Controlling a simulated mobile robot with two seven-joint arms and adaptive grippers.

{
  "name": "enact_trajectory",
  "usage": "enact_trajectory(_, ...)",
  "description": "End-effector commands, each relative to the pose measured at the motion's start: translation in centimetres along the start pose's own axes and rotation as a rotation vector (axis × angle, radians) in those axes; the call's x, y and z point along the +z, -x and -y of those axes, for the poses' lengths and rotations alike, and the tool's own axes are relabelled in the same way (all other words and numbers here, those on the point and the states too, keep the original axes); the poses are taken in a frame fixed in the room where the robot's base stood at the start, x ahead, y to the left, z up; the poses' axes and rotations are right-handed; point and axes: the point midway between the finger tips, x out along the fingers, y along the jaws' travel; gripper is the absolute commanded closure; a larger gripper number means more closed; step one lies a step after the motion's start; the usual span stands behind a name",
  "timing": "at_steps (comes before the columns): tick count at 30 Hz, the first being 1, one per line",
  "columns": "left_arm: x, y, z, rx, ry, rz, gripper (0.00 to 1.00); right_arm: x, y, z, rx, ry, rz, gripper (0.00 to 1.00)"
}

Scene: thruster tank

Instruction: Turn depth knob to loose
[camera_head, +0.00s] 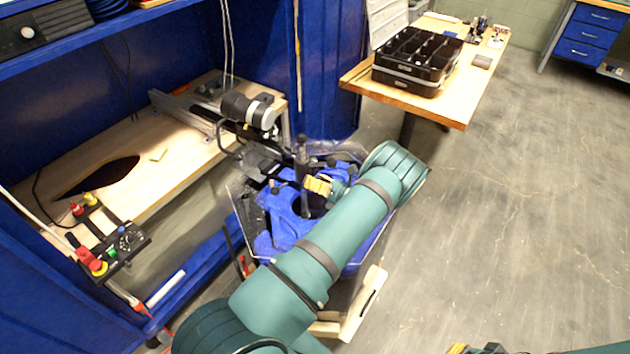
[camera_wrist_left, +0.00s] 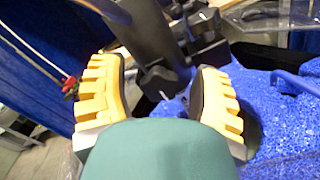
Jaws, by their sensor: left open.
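A black upright post (camera_head: 303,160) with dark clamps stands over the blue tank (camera_head: 352,262). In the left wrist view the black post (camera_wrist_left: 150,30) runs down from the top, and a dark clamp knob (camera_wrist_left: 158,82) shows between my fingers. It looks like the depth knob, but I see no label. My left gripper (camera_head: 319,186) has yellow fingers and is at the post. In the left wrist view the left gripper (camera_wrist_left: 160,85) is open around the knob; I cannot tell contact. My right gripper (camera_head: 476,349) is partly cut off at the bottom edge.
A wooden workbench (camera_head: 170,150) in a blue frame is on the left, with a black control box (camera_head: 118,248) carrying red and green buttons. A black motor (camera_head: 248,110) is behind the tank. A table with a black crate (camera_head: 418,78) stands behind. Floor at right is clear.

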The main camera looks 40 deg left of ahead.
Motion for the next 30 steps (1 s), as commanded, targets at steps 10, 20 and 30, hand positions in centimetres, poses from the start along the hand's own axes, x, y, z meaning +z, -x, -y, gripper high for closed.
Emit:
enact_trajectory(10, 0.0, 0.0, 0.0, 0.000, 0.000, 0.000, 0.91, 0.0, 0.0, 0.0, 0.000, 0.000, 0.000, 1.00)
enact_trajectory(20, 0.0, 0.0, 0.0, 0.000, 0.014, 0.000, 1.00, 0.1, -0.1, -0.1, 0.000, 0.000, 0.001, 1.00)
enact_trajectory(30, -0.1, 0.1, 0.1, 0.001, 0.185, 0.000, 1.00, 0.6, -1.2, -0.5, -0.001, 0.003, 0.011, 1.00)
